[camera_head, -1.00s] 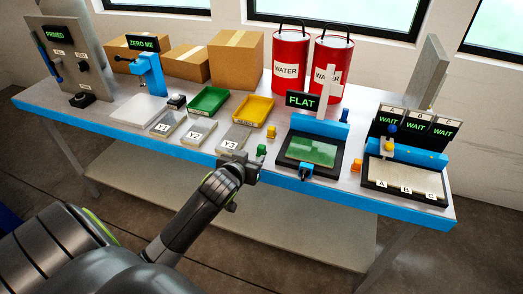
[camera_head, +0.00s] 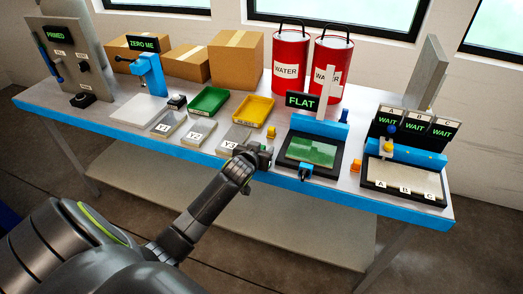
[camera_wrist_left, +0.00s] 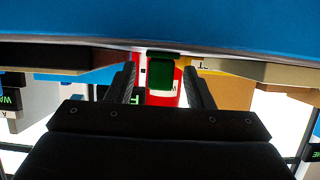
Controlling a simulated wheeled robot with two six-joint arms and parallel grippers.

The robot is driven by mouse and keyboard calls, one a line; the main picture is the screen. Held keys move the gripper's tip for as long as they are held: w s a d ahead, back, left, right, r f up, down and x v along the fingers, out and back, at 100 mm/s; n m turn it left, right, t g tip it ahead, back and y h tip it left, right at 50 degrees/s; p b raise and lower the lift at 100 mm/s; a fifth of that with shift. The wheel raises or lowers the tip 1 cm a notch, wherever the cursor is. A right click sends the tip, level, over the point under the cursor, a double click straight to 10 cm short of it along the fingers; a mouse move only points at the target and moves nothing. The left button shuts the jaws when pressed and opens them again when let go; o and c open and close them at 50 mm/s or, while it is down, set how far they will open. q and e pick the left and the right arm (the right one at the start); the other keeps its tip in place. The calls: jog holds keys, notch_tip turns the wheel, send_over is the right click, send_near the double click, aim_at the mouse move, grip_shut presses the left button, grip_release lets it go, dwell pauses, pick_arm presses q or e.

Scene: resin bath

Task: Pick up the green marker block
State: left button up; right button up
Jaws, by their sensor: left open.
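The green marker block (camera_wrist_left: 160,72) shows in the left wrist view. It lies between my two left fingers as seen there, near the blue front edge of the table. My left gripper (camera_head: 262,155) is open at the table's front edge, in front of the Y3 tray. Its spread fingers also show in the left wrist view (camera_wrist_left: 163,85), with a gap on each side of the block. In the head view the gripper hides most of the spot where the block stands. My right gripper is not in view.
A yellow block (camera_head: 271,132) stands behind the gripper. The Y3 tray (camera_head: 234,138) is left of it, and the FLAT station (camera_head: 311,152) with its green plate is right. An orange block (camera_head: 356,165) sits farther right. The blue table edge (camera_head: 210,160) runs just below the gripper.

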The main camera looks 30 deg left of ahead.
pick_arm(q)
jog(key=shift+w, duration=0.2)
jog(key=shift+c, duration=0.2)
grip_shut()
